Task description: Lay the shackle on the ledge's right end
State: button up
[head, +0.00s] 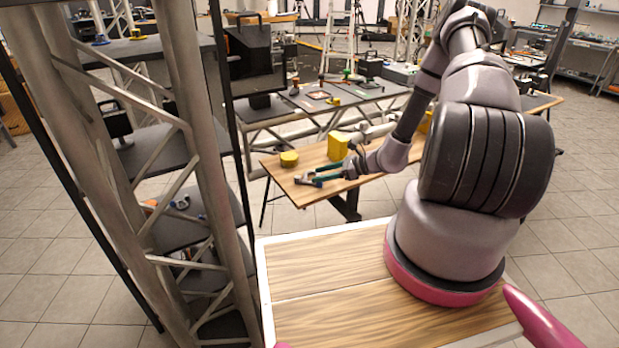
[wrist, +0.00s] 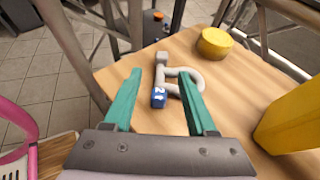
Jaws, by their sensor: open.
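The shackle (wrist: 160,76) is a grey U-shaped bow with a straight pin and a blue marked end. It lies flat on the wooden tabletop (wrist: 120,75). In the head view, the shackle (head: 303,181) is small near the table's left end. My gripper (head: 317,173) has green fingers, and it also shows in the wrist view (wrist: 160,73). It is open, with the pin between the fingertips in that view and the bow partly behind the right finger. Nothing is held. I cannot tell for certain which surface is the ledge.
A yellow round tin (wrist: 215,42) and a yellow block (head: 338,146) stand on the table near the shackle. A metal truss tower (head: 215,150) with dark shelves (head: 155,150) stands at the left. A dark table (head: 350,103) with tools stands behind.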

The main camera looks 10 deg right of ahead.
jog(key=v, duration=0.6)
jog(key=s+a+r+n+g+h, duration=0.25)
jog(key=r+n, duration=0.35)
jog(key=r, duration=0.8)
jog(key=s+a+r+n+g+h, duration=0.1)
jog(key=s+r+n+g+h, duration=0.15)
jog(key=r+n, duration=0.75)
jog(key=s+r+n+t+h, duration=0.1)
jog(key=s+r+t+h, duration=0.1)
jog(key=s+r, duration=0.6)
jog(key=s+r+n+t+h, duration=0.2)
jog(key=s+r+t, duration=0.2)
jog(key=s+r, duration=0.5)
jog(key=shift+s+d+r+h, duration=0.3)
jog(key=shift+r+h, duration=0.1)
jog(key=shift+r, duration=2.45)
